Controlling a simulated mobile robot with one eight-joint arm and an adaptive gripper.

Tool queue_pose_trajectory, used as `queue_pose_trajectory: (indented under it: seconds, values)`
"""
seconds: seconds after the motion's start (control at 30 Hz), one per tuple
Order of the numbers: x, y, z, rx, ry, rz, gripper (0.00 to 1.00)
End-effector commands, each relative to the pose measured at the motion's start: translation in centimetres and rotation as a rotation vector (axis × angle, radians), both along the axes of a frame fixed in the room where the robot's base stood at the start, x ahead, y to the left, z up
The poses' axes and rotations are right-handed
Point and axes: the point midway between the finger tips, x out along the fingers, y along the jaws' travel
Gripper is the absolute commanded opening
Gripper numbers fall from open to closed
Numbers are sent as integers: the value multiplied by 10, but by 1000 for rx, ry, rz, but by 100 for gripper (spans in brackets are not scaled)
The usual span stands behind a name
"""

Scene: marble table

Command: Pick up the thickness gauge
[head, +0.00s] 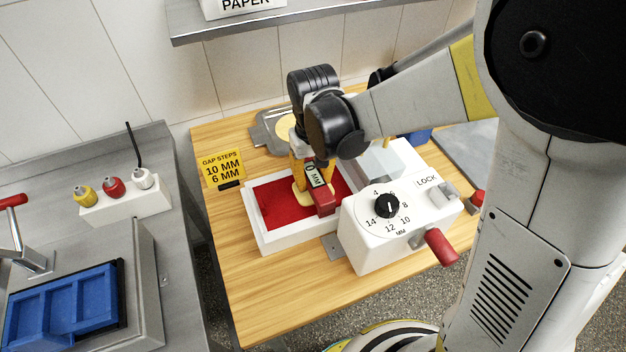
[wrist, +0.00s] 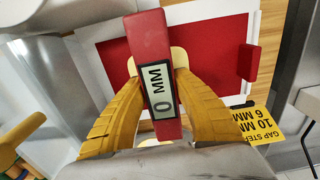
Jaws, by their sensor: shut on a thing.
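The thickness gauge is a red bar (head: 325,204) with a pale label reading "0 MM" in the part that shows. In the wrist view the red bar (wrist: 151,38) runs up the middle, between the two yellow fingers of my gripper (wrist: 157,85). My gripper (head: 305,178) is shut on it, pointing down over the white-framed tray (head: 283,240) with a red inside. A pale yellow piece (wrist: 179,58) shows behind the bar. I cannot tell whether the bar touches the tray.
A white machine (head: 372,235) with a black dial, LOCK lever and red handle stands right of the tray. A metal plate (head: 268,131) lies behind. The wooden table's front left (head: 250,290) is clear.

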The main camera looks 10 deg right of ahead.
Motion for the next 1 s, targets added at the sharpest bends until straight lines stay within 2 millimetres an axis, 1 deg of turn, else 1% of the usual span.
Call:
queue_pose_trajectory:
  seconds: [0.03, 0.17, 0.4, 0.6, 0.7, 0.8, 1.0]
  values:
    - [0, 0, 9, 0, 0, 0, 0]
    - [0, 0, 35, 0, 0, 0, 0]
    - [0, 0, 94, 0, 0, 0, 0]
    - [0, 0, 138, 0, 0, 0, 0]
    - [0, 0, 154, 0, 0, 0, 0]
    - [0, 0, 164, 0, 0, 0, 0]
    - [0, 0, 170, 0, 0, 0, 0]
